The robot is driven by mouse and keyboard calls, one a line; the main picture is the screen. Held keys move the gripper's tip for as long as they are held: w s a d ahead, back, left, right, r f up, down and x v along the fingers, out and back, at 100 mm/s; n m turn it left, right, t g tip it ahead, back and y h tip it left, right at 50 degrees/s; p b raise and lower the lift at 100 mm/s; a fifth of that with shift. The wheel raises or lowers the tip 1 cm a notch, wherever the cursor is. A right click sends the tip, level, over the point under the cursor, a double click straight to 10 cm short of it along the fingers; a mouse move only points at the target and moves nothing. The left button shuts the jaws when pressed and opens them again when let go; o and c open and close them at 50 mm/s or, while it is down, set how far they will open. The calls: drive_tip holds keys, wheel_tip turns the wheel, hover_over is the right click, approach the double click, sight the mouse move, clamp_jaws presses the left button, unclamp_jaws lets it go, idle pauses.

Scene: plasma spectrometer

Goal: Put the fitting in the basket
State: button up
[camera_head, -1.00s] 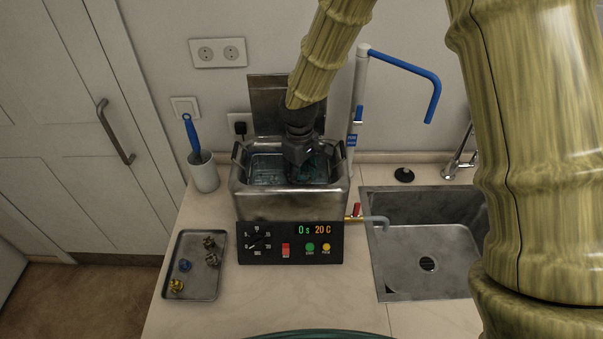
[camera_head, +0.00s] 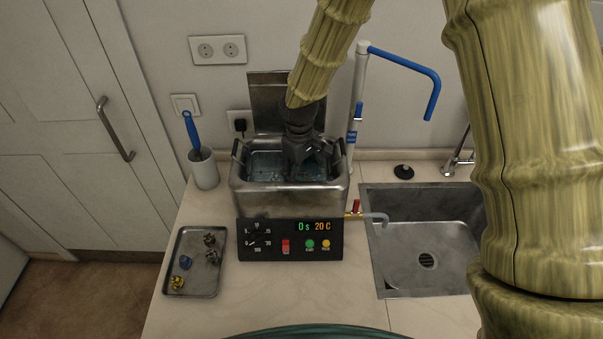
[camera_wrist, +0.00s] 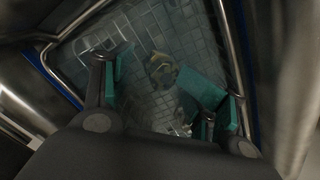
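My gripper (camera_head: 305,168) points down into the open metal bath (camera_head: 290,200), partly hiding the inside. In the wrist view, its teal fingertips (camera_wrist: 163,92) are spread apart with nothing gripped between them. The wire mesh basket (camera_wrist: 135,25) lies below, inside the bath. A small fitting (camera_wrist: 161,68), dark with a brass-coloured part, shows on the mesh between and beyond the fingers. It looks apart from both pads. A pale, shiny shape near the right finger is too unclear to name.
A grey tray (camera_head: 205,284) at the left holds several fittings: gold (camera_head: 177,282), blue (camera_head: 186,262) and greyish ones (camera_head: 210,240). A cup with a brush (camera_head: 203,170), a white stand with a blue arm (camera_head: 356,110) and a sink (camera_head: 425,275) flank the bath. The raised lid (camera_head: 275,100) stands behind.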

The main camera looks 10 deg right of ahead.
sight(300, 174)
wheel_tip(300, 174, up, 12)
drive_tip(key=b, duration=0.3)
drive_tip(key=shift+s+a, duration=0.15)
drive_tip(key=shift+a, duration=0.05)
drive_tip(key=shift+f, duration=0.1)
drive_tip(key=shift+c, duration=0.4)
idle(0.8)
